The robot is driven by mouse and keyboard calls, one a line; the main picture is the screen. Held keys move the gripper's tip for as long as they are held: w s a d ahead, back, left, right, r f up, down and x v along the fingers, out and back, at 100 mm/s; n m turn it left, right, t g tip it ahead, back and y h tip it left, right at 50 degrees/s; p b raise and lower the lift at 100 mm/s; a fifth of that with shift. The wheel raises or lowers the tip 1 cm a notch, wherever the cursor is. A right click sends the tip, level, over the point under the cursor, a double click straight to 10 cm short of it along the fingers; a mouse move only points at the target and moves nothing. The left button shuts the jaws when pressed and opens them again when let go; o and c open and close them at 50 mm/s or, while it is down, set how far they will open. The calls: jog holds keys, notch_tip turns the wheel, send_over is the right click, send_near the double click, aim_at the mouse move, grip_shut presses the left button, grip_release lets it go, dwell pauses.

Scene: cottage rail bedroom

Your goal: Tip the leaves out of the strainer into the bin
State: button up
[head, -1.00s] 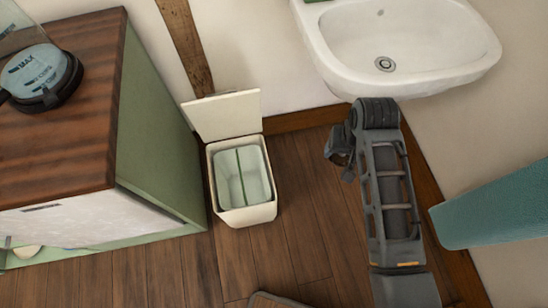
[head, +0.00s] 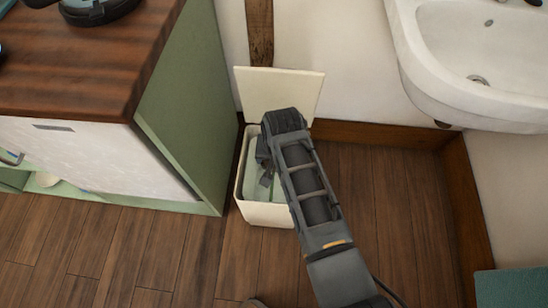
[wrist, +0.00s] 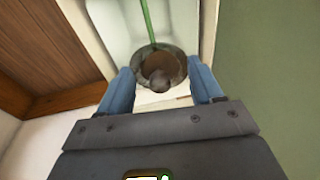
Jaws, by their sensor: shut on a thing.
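The cream bin (head: 266,214) stands on the floor with its lid (head: 280,92) up. It has a pale liner (head: 250,172) inside, and its green stripe (wrist: 147,25) shows in the wrist view. My gripper (head: 266,168) is over the bin opening, partly hidden by my arm. In the wrist view my gripper (wrist: 160,82) has its blue fingers shut on the strainer (wrist: 144,68), a small round grey thing with a brown middle. I cannot tell whether the brown is leaves. In the head view the strainer cannot be made out.
A green cabinet (head: 190,110) with a wooden top (head: 70,75) stands close left of the bin. The wall is right behind the lid. A white sink (head: 445,95) hangs at the upper right. The floor (head: 385,200) right of the bin is clear.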

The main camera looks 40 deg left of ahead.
jog(key=shift+w+d+f+g+y+b, duration=0.15)
jog(key=shift+f+g+y+b, duration=0.1)
jog(key=shift+g+y+b, duration=0.4)
jog(key=y+b, duration=0.1)
jog(key=b, duration=0.1)
jog(key=g+y+b, duration=0.1)
jog(key=y, duration=0.1)
jog(key=shift+w+d+g+y+b, duration=0.1)
jog(key=shift+d+g+y+b, duration=0.15)
jog(key=shift+b, duration=0.1)
jog(key=y+b, duration=0.1)
jog(key=b, duration=0.1)
jog(key=g+y+b, duration=0.1)
jog(key=b, duration=0.1)
jog(key=g+y+b, duration=0.1)
jog(key=b, duration=0.2)
jog(key=shift+f+m+y, duration=0.25)
jog(key=shift+m+y, duration=0.15)
jog(key=g+y+b, duration=0.1)
jog(key=y+b, duration=0.1)
jog(key=b, duration=0.1)
jog(key=shift+w+d+f+b, duration=0.1)
jog(key=shift+b, duration=0.3)
jog(key=g+y+b, duration=0.1)
jog(key=y+b, duration=0.1)
jog(key=b, duration=0.2)
jog(key=shift+f+m, duration=0.15)
jog(key=shift+m, duration=0.15)
